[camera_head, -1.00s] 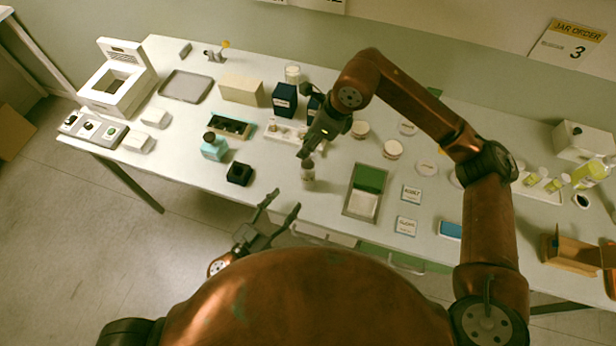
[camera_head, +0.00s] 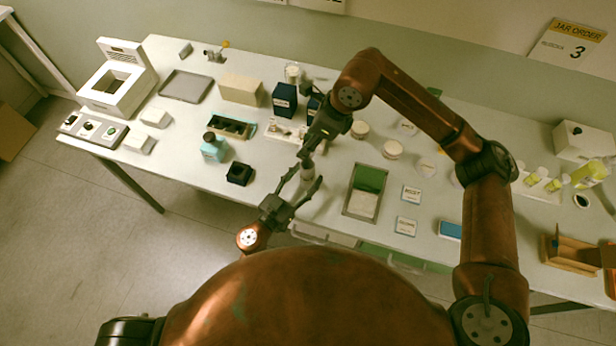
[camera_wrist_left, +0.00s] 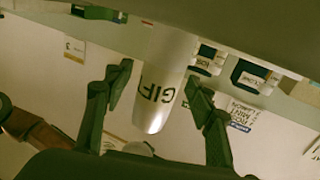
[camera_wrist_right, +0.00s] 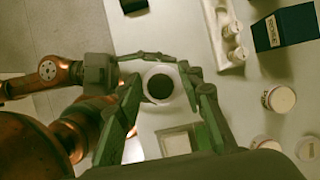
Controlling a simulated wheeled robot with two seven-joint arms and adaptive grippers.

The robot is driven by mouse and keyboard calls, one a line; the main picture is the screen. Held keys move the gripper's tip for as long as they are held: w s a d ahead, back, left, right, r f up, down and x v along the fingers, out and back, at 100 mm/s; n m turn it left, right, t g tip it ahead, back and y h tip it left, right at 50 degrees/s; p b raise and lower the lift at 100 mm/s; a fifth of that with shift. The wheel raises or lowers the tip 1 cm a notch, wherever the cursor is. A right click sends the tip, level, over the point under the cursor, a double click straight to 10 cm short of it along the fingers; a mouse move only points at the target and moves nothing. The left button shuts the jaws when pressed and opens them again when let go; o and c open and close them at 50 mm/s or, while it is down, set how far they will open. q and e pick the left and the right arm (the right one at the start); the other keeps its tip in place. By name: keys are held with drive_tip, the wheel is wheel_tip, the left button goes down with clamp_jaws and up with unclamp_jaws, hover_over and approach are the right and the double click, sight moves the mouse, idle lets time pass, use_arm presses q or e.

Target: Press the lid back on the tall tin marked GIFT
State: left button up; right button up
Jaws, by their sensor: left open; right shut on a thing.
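The tall white tin (camera_head: 307,172) stands upright near the table's front edge. In the left wrist view the tin (camera_wrist_left: 163,65) shows the letters GIF; the rest of the word is turned away. My left gripper (camera_head: 308,177) is open, with one finger on each side of the tin. My right gripper (camera_head: 304,153) points down above the tin. It is shut on a round pale piece with a dark centre (camera_wrist_right: 158,86), which looks like the lid. In the left wrist view a pale rounded piece (camera_wrist_left: 138,148) shows just past the tin's end; I cannot tell whether they touch.
A green and white tray (camera_head: 361,208) lies to the right of the tin. A white rack (camera_head: 282,131) and dark blue boxes (camera_head: 285,100) stand behind.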

use_arm(q)
drive_tip(key=shift+w+d, duration=0.2)
drive_tip(key=shift+w, duration=0.1)
clamp_jaws()
idle(0.5)
